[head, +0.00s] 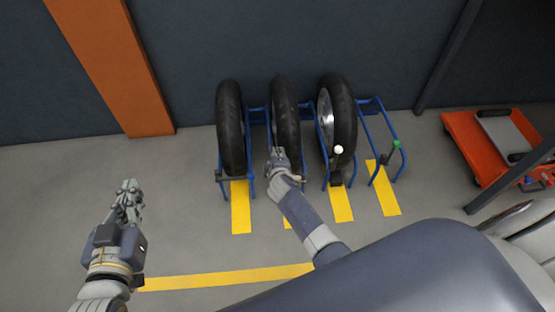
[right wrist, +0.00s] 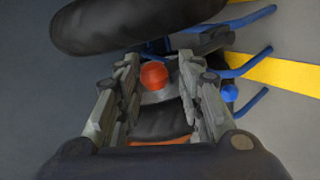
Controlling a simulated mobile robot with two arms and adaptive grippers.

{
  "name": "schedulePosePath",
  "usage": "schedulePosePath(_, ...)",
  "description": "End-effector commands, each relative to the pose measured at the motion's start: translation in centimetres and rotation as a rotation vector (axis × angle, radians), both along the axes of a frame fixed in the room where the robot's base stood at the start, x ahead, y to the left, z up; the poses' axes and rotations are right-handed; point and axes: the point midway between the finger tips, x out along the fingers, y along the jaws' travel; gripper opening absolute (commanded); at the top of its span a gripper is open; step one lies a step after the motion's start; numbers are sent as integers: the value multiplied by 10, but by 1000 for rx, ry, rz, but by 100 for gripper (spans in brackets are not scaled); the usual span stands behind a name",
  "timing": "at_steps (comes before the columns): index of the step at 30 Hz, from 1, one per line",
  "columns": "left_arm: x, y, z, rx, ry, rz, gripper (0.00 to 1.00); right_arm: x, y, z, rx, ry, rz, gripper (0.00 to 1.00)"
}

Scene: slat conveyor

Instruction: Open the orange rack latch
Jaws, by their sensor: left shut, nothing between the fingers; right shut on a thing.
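The orange rack latch shows in the right wrist view as a round orange knob (right wrist: 154,76) between my right gripper's fingers. In the head view my right gripper (head: 278,156) is at the front of the middle tyre (head: 286,100) in the blue rack and hides the orange knob. The right gripper (right wrist: 159,66) is shut on the orange latch. Whether the latch is open cannot be told. My left gripper (head: 128,192) is shut and empty, over the floor at the left, apart from the rack.
The blue rack (head: 374,101) also holds a left tyre (head: 230,125) and a right tyre (head: 340,110); its rightmost bay is empty. Other latch knobs are white (head: 338,149), green (head: 397,144) and blue (right wrist: 229,93). An orange cart (head: 462,140) stands right. Floor at left is clear.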

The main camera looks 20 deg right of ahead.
Motion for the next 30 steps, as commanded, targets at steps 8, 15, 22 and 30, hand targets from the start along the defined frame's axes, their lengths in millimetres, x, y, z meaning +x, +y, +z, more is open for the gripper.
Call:
schedulePosePath(8, 1, -1, 4, -5, -22, -1, 0, 6, -1, 6, -21, -11, 4, 0)
schedulePosePath(15, 1, -1, 4, -5, -21, -1, 0, 6, -1, 6, -20, -11, 6, 41)
schedulePosePath(22, 1, -1, 4, -5, -20, -1, 0, 4, 0, 4, -16, -6, 4, 54)
schedulePosePath(30, 1, -1, 4, -6, -20, -2, 0, -1, 2, 5, -13, -2, 2, 54)
